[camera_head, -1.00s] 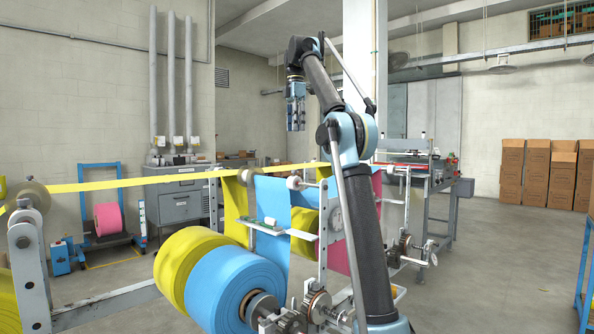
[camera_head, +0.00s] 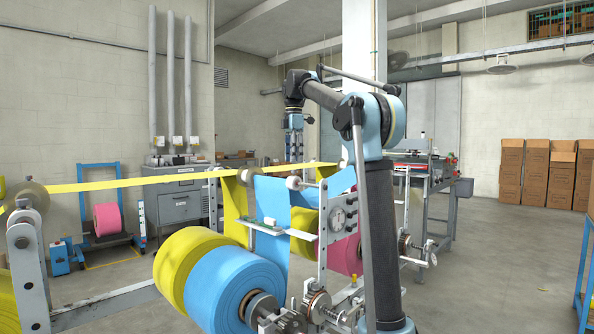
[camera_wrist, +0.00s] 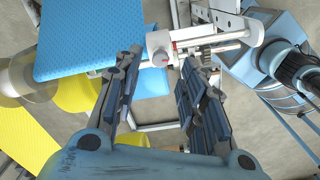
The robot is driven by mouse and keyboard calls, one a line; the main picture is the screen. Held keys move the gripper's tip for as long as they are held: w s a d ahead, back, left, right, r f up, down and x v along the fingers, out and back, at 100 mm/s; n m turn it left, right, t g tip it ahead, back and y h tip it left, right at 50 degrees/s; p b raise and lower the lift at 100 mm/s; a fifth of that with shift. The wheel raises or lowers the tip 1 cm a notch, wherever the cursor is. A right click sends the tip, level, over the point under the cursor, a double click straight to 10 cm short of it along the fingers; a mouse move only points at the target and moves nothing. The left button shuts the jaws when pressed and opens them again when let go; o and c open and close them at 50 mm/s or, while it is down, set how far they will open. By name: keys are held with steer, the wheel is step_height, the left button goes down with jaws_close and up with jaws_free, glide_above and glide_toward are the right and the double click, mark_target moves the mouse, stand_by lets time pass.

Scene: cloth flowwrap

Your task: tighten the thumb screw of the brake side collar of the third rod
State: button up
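My gripper (camera_head: 293,157) points down above the web-fed machine, over the blue web and a pale roller (camera_head: 294,183). In the wrist view my gripper (camera_wrist: 161,60) is open, its two dark blue fingers apart with nothing between the pads. Just beyond the fingertips is a white collar-like part (camera_wrist: 159,42) with small red marks, on a pale rod (camera_wrist: 215,38) running to the right. A toothed metal part (camera_wrist: 199,50) lies beside it. The thumb screw cannot be made out clearly, and I cannot tell which rod this is.
A blue web (camera_wrist: 85,38) lies left of the fingers. A yellow roll (camera_head: 183,262) and a blue roll (camera_head: 228,290) stand in front. Open floor lies further right.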

mark_target(294, 173)
steer(key=shift+f, duration=2.35)
